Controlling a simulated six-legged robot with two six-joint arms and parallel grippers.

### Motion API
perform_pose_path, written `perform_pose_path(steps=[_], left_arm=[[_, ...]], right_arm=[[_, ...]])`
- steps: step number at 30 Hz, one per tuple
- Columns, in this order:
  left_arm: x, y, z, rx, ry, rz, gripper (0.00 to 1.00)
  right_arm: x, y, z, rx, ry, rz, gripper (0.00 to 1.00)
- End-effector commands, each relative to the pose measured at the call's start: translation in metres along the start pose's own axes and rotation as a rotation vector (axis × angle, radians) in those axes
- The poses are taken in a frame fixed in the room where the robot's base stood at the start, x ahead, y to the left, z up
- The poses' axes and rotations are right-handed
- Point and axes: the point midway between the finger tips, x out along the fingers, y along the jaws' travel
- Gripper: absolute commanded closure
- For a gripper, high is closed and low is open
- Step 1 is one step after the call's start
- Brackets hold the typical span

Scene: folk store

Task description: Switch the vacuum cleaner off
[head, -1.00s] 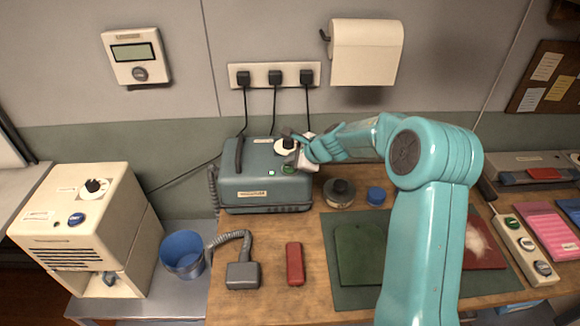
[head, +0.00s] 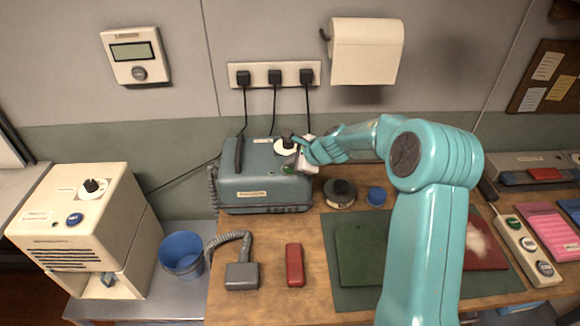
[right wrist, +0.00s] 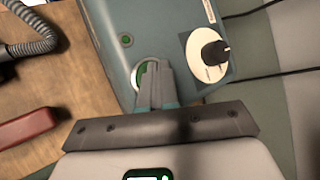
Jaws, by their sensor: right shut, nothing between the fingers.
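The vacuum cleaner (head: 250,190), a grey-teal box with a dark handle and a hose, stands at the back left of the wooden bench. Its top has a black knob on a white dial (right wrist: 208,52), a small dark-green lamp (right wrist: 126,40) and a round green button with a pale ring (right wrist: 145,74). My right gripper (head: 292,164) is over the button; its shut, empty fingers (right wrist: 156,72) partly hide it in the right wrist view. They are at the button; I cannot tell whether they touch it. My left gripper is not in view.
The hose ends in a grey nozzle (head: 242,276) on the bench, beside a red block (head: 294,265). A round dark tin (head: 340,194) and a blue cup (head: 376,196) stand right of the cleaner. Plugs sit in the wall socket strip (head: 260,69) behind it.

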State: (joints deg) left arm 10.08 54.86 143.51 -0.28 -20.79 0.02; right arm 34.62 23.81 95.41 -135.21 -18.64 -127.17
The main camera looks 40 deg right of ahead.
Motion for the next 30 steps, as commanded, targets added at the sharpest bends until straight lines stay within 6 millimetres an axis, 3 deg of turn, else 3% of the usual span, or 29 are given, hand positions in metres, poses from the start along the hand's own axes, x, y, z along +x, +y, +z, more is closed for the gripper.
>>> perform_pose_path(steps=[15, 30], left_arm=[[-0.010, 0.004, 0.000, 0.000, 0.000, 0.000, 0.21], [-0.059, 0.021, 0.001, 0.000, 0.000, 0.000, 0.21]], right_arm=[[-0.007, -0.006, 0.006, 0.000, 0.000, 0.000, 1.00], [-0.045, -0.034, 0.033, 0.000, 0.000, 0.000, 1.00]])
